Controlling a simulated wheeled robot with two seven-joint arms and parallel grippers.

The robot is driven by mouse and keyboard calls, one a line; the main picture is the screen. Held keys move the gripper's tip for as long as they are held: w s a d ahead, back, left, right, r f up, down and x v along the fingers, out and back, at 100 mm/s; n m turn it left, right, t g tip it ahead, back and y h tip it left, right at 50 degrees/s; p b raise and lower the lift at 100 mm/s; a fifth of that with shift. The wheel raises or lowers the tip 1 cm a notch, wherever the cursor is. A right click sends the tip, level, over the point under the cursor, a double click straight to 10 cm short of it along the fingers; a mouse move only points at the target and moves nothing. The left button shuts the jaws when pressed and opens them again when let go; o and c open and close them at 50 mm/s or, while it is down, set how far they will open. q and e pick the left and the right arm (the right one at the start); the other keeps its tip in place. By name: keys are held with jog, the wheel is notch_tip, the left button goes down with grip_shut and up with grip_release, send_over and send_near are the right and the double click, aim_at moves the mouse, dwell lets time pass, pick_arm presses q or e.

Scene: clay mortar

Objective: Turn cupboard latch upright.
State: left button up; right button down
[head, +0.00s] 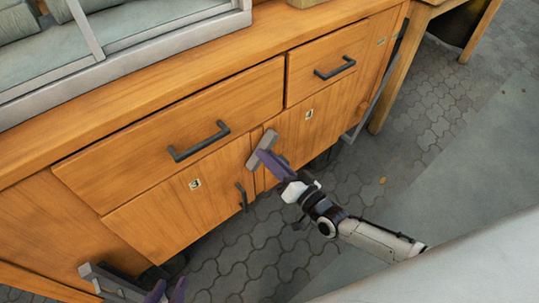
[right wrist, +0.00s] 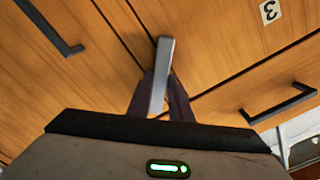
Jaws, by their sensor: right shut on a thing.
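The cupboard latch (head: 262,149) is a grey bar at the seam between doors 3 and 4, just below the drawers. It lies tilted to the door seam in the head view. My right gripper (head: 270,157) is at the latch, its purple fingers shut on it. In the right wrist view the latch (right wrist: 161,72) sits between the fingers (right wrist: 162,98), its far end sticking out beyond them. The fingers hide part of the latch. My left gripper (head: 167,291) shows only its purple fingertips, apart and empty, at the bottom left edge.
The wooden cupboard has dark handles on its drawers (head: 198,141) and door (head: 243,197). A grey bar (head: 112,282) stands out near my left gripper. A grey-framed case (head: 120,62) stands on top. A wooden table (head: 384,90) stands at the right; paving in front is clear.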

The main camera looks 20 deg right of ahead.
pick_arm(q)
jog(key=shift+w+a+r+p, duration=0.1)
jog(key=shift+w+r+p, duration=0.15)
jog(key=shift+r+p, duration=0.4)
pick_arm(e)
jog(key=shift+n, duration=4)
pick_arm(q)
jog(key=shift+f, duration=0.25)
pick_arm(e)
jog(key=shift+f+n, duration=0.1)
jog(key=shift+n, duration=0.2)
jog(key=c, duration=1.6)
grip_release()
jog(key=shift+s, duration=0.1)
